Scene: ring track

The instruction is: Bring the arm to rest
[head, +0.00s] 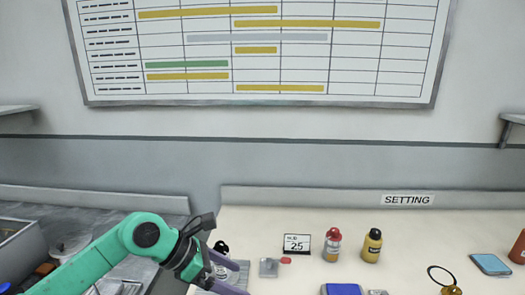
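My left arm comes in from the lower left, green with a black joint. Its gripper (240,278) is over the left edge of the pale table. Its two purple fingers are spread apart and point right. A small silvery object shows behind and between the fingers; I cannot tell that it is touched. A black-topped object (221,247) stands just beyond the upper finger, partly hidden. My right gripper is not in view.
On the pale table (300,222) are a small sign (297,243), a metal piece with a red end (269,267), a red-capped bottle (332,245), a yellow bottle (371,246), a blue box (342,290) and a phone-like slab (490,264). A grey bench (90,207) is at left.

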